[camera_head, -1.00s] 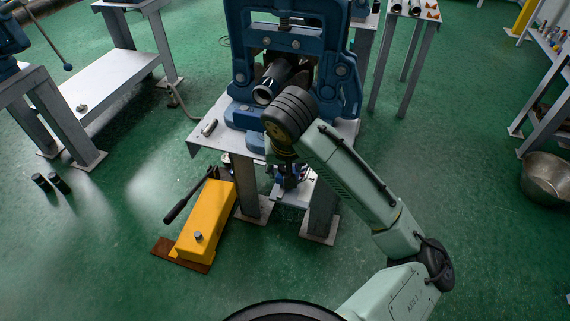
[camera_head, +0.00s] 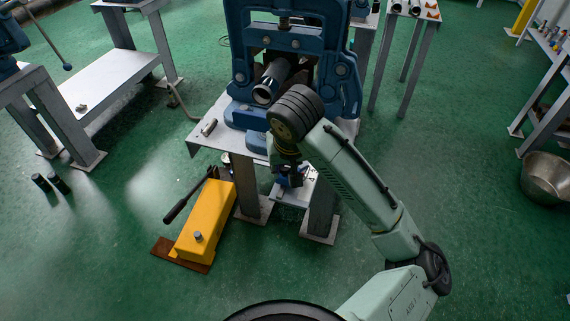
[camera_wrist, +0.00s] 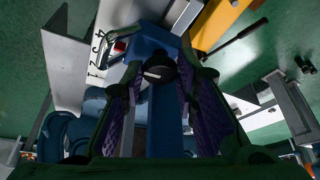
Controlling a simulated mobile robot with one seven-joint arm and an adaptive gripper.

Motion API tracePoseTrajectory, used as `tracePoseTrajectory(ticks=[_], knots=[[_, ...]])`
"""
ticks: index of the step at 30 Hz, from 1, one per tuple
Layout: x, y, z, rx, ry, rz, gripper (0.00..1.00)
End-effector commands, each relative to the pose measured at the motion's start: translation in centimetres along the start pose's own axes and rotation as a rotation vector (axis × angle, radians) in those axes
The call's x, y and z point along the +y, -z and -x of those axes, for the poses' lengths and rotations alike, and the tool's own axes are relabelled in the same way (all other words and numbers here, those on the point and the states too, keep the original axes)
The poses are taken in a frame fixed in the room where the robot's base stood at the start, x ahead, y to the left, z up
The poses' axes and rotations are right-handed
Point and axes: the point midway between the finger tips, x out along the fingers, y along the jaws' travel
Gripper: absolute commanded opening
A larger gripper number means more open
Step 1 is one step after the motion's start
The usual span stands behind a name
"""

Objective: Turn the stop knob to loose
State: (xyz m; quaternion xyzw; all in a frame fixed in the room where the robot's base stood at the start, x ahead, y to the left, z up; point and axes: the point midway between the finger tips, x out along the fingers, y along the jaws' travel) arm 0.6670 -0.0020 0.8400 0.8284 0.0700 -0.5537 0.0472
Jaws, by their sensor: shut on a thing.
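In the wrist view the stop knob (camera_wrist: 158,71) is a small dark round knob with a white mark on its face, at the end of a blue body. The two purple-padded fingers of my gripper (camera_wrist: 160,76) are on either side of it, shut on it. In the head view my gripper (camera_head: 289,174) points down in front of the blue vise stand, and the knob is hidden there. A white plate with black numerals (camera_wrist: 97,45) and a small red part (camera_wrist: 119,46) lie beside the blue body.
The large blue vise (camera_head: 245,50) holds a dark pipe (camera_head: 272,80) above a metal table (camera_head: 205,140). A yellow pump unit (camera_head: 208,220) with a lever stands on the floor to the left. A metal bowl (camera_head: 546,178) is far right.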

Motion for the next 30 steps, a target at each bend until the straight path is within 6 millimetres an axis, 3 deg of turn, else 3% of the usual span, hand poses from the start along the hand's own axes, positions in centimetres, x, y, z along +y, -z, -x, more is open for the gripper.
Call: tracePoseTrajectory(ticks=[18,30], knots=[[0.4,0.11,-0.05,0.001,0.171,0.405,0.0],[0.49,0.17,-0.05,0.001,0.218,0.522,0.0]])
